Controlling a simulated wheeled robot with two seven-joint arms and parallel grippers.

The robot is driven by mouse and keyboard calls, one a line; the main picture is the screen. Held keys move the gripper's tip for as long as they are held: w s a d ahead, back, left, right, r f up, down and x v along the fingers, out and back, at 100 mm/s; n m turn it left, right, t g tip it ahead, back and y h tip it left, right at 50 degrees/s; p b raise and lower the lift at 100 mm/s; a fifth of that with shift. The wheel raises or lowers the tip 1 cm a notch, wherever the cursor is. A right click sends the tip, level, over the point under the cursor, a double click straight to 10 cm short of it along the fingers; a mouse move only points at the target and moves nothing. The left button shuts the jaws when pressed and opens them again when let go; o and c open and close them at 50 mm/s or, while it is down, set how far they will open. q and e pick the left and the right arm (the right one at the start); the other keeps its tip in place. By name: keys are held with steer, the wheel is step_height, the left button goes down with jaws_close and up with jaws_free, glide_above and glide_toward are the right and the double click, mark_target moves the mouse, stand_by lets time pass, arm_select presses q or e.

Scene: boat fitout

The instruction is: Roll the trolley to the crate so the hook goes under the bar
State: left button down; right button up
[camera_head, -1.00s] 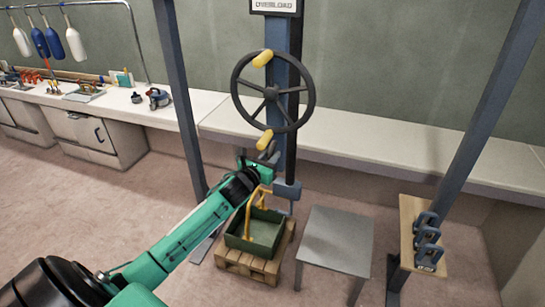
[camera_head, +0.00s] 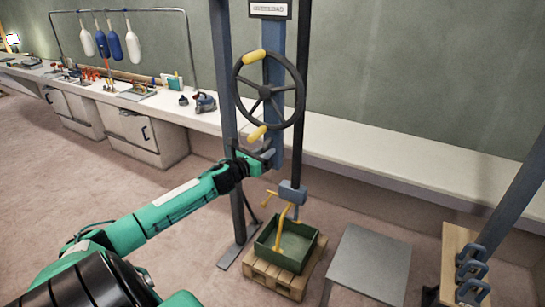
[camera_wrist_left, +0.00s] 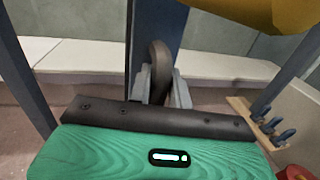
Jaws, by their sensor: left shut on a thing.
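The trolley is a blue column (camera_head: 275,105) with a black spoked wheel (camera_head: 265,92) that has two yellow knobs. My left gripper (camera_head: 266,154) is below the wheel at the column. In the left wrist view its grey fingers are shut on a dark curved grip (camera_wrist_left: 159,65) in front of the column. A grey-blue hook block (camera_head: 292,192) hangs low on a dark rod. The green crate (camera_head: 312,246) with its yellow bar (camera_head: 280,236) stands on a wooden pallet (camera_head: 292,287). The block overlaps the bar's top from here. I cannot tell whether the hook is under it.
A grey table (camera_head: 369,262) stands right of the crate. A wooden stand (camera_head: 455,247) with dark shackles is farther right. Grey posts (camera_head: 226,120) frame the trolley. A long white bench (camera_head: 400,170) runs along the wall, with tools at left. Open floor lies at left.

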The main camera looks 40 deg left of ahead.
arm_select(q)
steer(key=shift+a+r, duration=0.15)
steer(key=shift+a, duration=0.05)
steer(key=c, duration=1.4)
jaws_free()
steer(key=shift+a, duration=0.1)
steer(key=shift+o, duration=0.3)
steer(key=shift+s, duration=0.1)
steer(key=shift+s+f, duration=0.25)
steer(key=shift+s, duration=0.15)
steer(key=s+b, duration=0.2)
steer(key=s, duration=1.1)
steer(key=shift+d+r, duration=0.15)
steer(key=shift+d, duration=0.1)
